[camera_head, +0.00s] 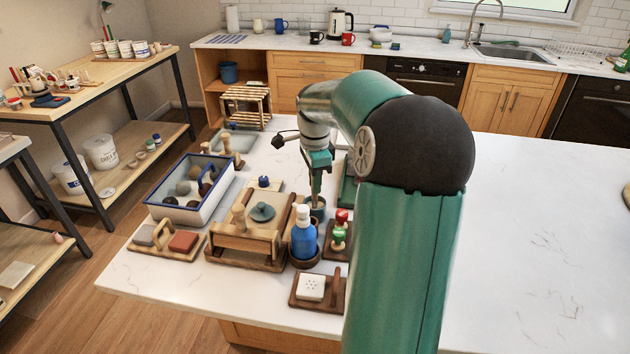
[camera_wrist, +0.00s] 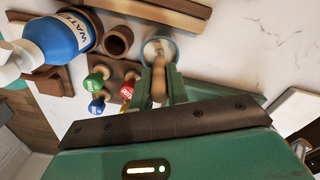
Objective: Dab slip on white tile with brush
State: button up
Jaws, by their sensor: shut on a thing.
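My gripper (camera_head: 318,178) points down over the worktop, and its fingers also show in the wrist view (camera_wrist: 160,88). It is shut on the wooden handle of a brush (camera_wrist: 159,82). The brush's lower end is inside a small round cup with a blue-grey rim (camera_head: 317,208), which shows in the wrist view too (camera_wrist: 172,50). The bristles and any slip on them cannot be made out. The white tile (camera_head: 311,287) lies on a wooden board near the front edge, with small dark marks on its face. It is apart from the brush.
A blue water bottle (camera_head: 303,236) stands between cup and tile. Coloured-knob stamps (camera_head: 340,230) stand right of it. A wooden tool caddy (camera_head: 240,245) and a blue-rimmed basin (camera_head: 192,190) are to the left. The worktop's right side (camera_head: 540,240) is clear.

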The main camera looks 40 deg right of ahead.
jog(key=shift+r, duration=3.45)
jog(key=shift+s, duration=0.1)
